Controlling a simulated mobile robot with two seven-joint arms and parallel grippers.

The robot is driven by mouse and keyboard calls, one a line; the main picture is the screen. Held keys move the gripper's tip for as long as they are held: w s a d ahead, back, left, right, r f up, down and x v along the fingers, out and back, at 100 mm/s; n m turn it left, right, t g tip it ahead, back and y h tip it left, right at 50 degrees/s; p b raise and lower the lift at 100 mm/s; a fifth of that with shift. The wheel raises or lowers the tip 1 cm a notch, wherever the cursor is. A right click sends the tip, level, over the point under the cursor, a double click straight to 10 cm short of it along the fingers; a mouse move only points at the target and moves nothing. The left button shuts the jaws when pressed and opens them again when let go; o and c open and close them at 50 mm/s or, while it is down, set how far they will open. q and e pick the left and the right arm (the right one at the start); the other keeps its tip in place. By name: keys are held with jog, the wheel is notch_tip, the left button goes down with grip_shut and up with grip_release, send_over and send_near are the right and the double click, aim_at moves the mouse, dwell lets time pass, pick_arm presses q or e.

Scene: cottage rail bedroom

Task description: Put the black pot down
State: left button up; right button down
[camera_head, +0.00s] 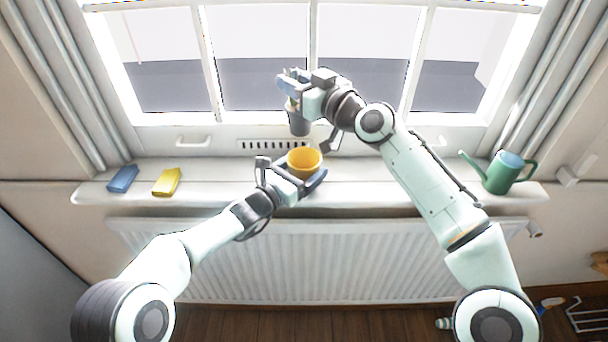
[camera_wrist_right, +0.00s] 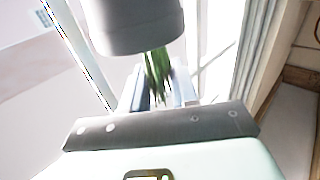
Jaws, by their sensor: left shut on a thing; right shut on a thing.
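The black pot (camera_head: 299,122) looks dark grey and hangs below my right gripper (camera_head: 291,88), in front of the window. In the right wrist view the pot (camera_wrist_right: 138,25) is large at the top, with green leaves or stems (camera_wrist_right: 156,72) running from it between the jaws. My right gripper is shut on this green part of the potted plant. An orange-yellow pot (camera_head: 304,162) is at the sill, just below the black pot in the picture. My left gripper (camera_head: 293,182) is shut on the orange-yellow pot. Its base is hidden by the gripper.
The white windowsill (camera_head: 225,182) runs across the view above a radiator (camera_head: 330,260). A blue block (camera_head: 123,179) and a yellow block (camera_head: 167,182) lie at its left. A green watering can (camera_head: 505,173) stands at its right. Bare sill shows between the blocks and my left gripper.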

jog(key=f, duration=0.3)
jog(key=f+m+t+h, duration=0.1)
jog(key=f, duration=0.3)
jog(key=d+f+m+h, duration=0.1)
jog(key=f, duration=0.2)
jog(key=shift+f+t, duration=0.25)
jog(key=shift+t, duration=0.15)
jog(key=shift+f, duration=2.25)
jog(key=c, duration=0.9)
grip_release()
jog(key=shift+f, duration=0.15)
jog(key=shift+o, duration=0.2)
send_near(307, 132)
jog(key=shift+w+a+f, duration=0.1)
jog(key=shift+a+f, duration=0.05)
jog(key=shift+f, duration=0.95)
jog(key=shift+w+a+f, duration=0.1)
jog(key=shift+a+f, duration=0.1)
jog(key=shift+f, duration=0.9)
